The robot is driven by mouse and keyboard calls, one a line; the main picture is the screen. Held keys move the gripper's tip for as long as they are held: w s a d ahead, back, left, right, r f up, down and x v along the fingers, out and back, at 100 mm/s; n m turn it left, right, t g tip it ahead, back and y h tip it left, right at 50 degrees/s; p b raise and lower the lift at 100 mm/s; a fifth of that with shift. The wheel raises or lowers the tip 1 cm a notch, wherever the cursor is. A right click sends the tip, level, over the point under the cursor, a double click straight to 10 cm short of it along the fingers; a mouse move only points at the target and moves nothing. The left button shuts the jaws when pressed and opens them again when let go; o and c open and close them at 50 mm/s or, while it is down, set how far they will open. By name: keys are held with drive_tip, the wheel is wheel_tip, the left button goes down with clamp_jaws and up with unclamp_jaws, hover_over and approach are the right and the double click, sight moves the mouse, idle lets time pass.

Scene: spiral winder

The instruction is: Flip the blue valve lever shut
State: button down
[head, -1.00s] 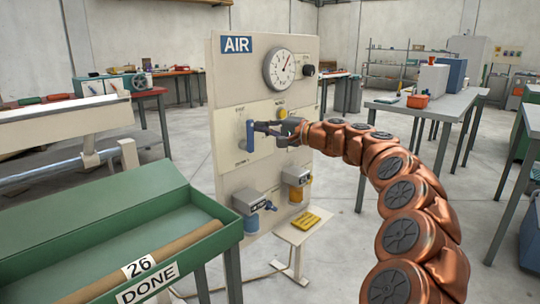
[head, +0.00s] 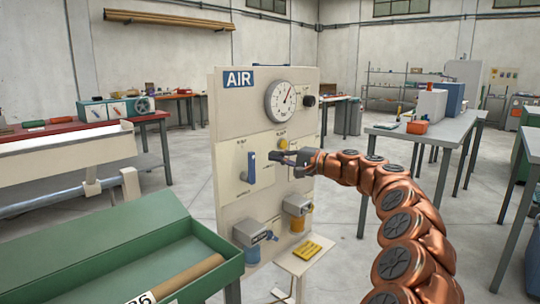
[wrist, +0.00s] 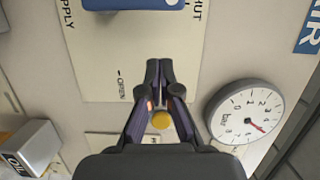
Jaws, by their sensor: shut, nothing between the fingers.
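The blue valve lever (head: 251,167) stands upright on the cream AIR panel (head: 230,110). In the wrist view only part of the lever (wrist: 140,3) shows at the top edge, with the word SHUT by its right end and SUPPLY to its left. The word OPEN is printed on the plate beside it. My gripper (head: 275,157) is right of the lever in the head view, with a gap between them. In the wrist view my gripper's (wrist: 159,66) fingertips are together and empty, below the lever.
A round gauge (head: 282,101) and a yellow knob (head: 283,145) are near my gripper on the panel. Lower down are two blocks, one with a blue lower part (head: 252,233). A green tray (head: 180,270) stands front left. A small stand with a yellow item (head: 307,250) is below.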

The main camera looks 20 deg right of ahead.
drive_tip(key=p+v, duration=0.1)
drive_tip(key=v, duration=0.7)
drive_tip(key=shift+s+d, duration=0.15)
drive_tip(key=shift+d, duration=0.05)
drive_tip(key=s+a+r+n+g+y+p, duration=0.1)
drive_tip(key=s+a+r+n+g+p, duration=0.2)
drive_tip(key=a, duration=0.4)
drive_tip(key=s+a+r+n+g+p, duration=0.1)
drive_tip(key=s+a+r+g+p, duration=0.15)
drive_tip(key=s+a+r, duration=0.35)
drive_tip(key=s+a+n+g+h+p, duration=0.35)
drive_tip(key=s+a+p, duration=0.45)
drive_tip(key=s+a, duration=0.4)
drive_tip(key=s+d+f+n+g+h+p, duration=0.1)
drive_tip(key=s+f+n+g+h+p, duration=0.2)
drive_tip(key=s+p, duration=0.75)
drive_tip(key=s+d+f+m+g+h+p, duration=0.1)
drive_tip(key=s+d+h+p, duration=0.1)
drive_tip(key=s+d, duration=0.4)
drive_tip(key=s+d+f+m+g+h+p, duration=0.1)
drive_tip(key=s+d+h, duration=0.4)
drive_tip(key=s, duration=0.8)
drive_tip(key=shift+s+d+f+p, duration=0.35)
drive_tip(key=shift+d+f, duration=0.1)
drive_tip(key=shift+d, duration=0.35)
